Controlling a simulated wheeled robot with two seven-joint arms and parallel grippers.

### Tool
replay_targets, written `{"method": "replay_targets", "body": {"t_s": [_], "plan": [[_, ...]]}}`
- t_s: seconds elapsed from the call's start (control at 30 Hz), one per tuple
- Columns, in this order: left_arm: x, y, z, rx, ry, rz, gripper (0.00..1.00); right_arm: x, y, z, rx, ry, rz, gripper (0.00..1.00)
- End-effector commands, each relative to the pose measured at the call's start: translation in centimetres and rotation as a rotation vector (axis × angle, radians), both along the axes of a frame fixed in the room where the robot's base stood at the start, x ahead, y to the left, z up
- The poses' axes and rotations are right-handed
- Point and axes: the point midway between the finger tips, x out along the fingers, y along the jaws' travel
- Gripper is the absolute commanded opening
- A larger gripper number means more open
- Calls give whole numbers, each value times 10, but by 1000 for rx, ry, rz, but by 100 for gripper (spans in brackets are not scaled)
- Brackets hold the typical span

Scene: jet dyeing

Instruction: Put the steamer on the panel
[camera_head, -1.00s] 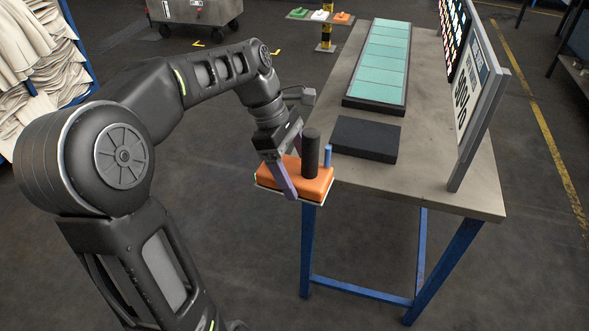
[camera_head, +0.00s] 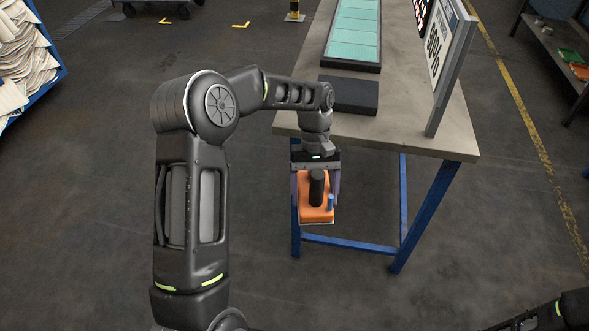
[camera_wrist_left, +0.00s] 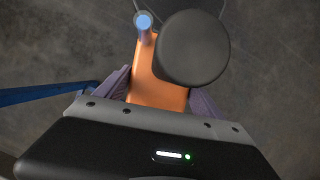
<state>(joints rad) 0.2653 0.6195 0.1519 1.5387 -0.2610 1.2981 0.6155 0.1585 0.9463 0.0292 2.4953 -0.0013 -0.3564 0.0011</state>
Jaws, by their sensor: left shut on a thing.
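The steamer (camera_head: 311,207) has an orange body, a dark upright cylinder and a small blue peg. My left gripper (camera_head: 317,190) is shut on it, one finger on each side, and holds it in the air in front of the table's near edge. In the left wrist view the steamer (camera_wrist_left: 155,90) lies between the two fingers (camera_wrist_left: 160,90), its dark cylinder hiding part of the body. A teal sectioned panel (camera_head: 354,32) in a dark frame lies on the table. My right gripper is not in view; only part of my right arm shows at the lower right.
The table (camera_head: 405,125) has a grey top and blue legs. A dark flat block (camera_head: 349,95) lies in front of the panel. A sign board (camera_head: 450,65) stands on the table's right side.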

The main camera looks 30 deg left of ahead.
Motion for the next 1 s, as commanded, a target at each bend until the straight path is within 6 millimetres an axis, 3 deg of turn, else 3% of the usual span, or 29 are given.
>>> {"method": "replay_targets", "body": {"t_s": [0.03,0.2,0.33,1.0], "plan": [[2,-13,-15,0,3,-108,5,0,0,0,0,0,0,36],[4,-38,-58,1,8,-413,5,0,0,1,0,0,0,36],[5,-47,-74,1,9,-540,5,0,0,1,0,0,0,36],[5,-50,-79,0,11,-581,5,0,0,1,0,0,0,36]]}}
